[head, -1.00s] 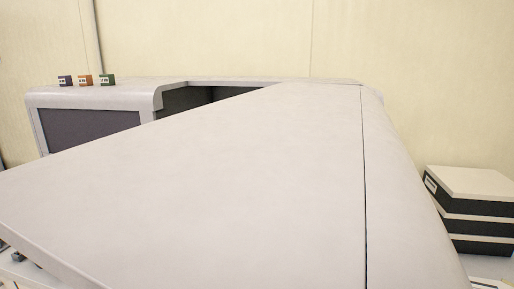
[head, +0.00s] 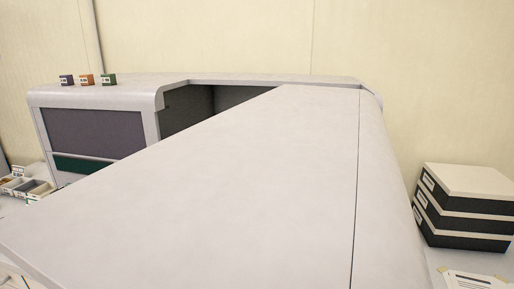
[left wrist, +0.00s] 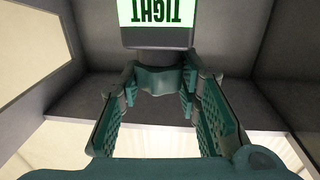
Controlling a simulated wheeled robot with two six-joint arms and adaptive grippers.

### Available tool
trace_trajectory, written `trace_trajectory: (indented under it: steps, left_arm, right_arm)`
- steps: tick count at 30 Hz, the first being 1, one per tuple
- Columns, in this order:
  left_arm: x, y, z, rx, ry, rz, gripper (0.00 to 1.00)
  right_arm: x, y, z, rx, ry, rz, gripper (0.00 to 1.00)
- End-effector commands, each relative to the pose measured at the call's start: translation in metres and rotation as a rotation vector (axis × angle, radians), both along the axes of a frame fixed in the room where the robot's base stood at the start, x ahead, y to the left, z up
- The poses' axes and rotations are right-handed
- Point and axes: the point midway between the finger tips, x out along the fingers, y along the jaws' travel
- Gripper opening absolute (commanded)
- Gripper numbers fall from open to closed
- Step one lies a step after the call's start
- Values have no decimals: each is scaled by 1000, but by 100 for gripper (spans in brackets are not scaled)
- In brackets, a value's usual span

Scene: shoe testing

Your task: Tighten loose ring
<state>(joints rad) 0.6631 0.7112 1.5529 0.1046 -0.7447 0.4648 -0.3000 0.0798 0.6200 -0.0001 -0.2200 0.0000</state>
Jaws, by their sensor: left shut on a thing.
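In the left wrist view a teal ring-like part (left wrist: 155,79) sits below a dark housing with a lit green display (left wrist: 157,12). The display reads "TIGHT", upside down in this view. My left gripper (left wrist: 158,92) reaches up toward the ring with a finger on each side and is shut on it. The exact contact at the fingertips is hard to make out. In the head view the large pale machine cover (head: 230,190) fills the middle, and neither gripper shows there.
The machine has a dark front panel (head: 95,132) and an open recess (head: 187,110). Small labelled boxes (head: 87,80) stand on its top. A compartment tray (head: 28,188) is at the left. Stacked boxes (head: 465,205) and a paper sheet (head: 475,281) are at the right.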

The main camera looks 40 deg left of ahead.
Motion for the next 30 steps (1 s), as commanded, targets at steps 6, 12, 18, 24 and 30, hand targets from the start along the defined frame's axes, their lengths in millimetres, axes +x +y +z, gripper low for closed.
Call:
trace_trajectory:
  steps: [6,12,18,24,30]
  left_arm:
    - [0,0,3,3,-6,0,37]
    - [0,0,2,2,-4,1,52]
    - [-1,0,1,2,-2,2,52]
    - [-30,-13,0,8,1,-1,52]
    - [-81,-35,0,12,3,-1,52]
  right_arm:
    - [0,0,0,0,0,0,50]
    - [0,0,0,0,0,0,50]
    - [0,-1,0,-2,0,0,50]
    - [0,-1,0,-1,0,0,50]
    - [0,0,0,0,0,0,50]
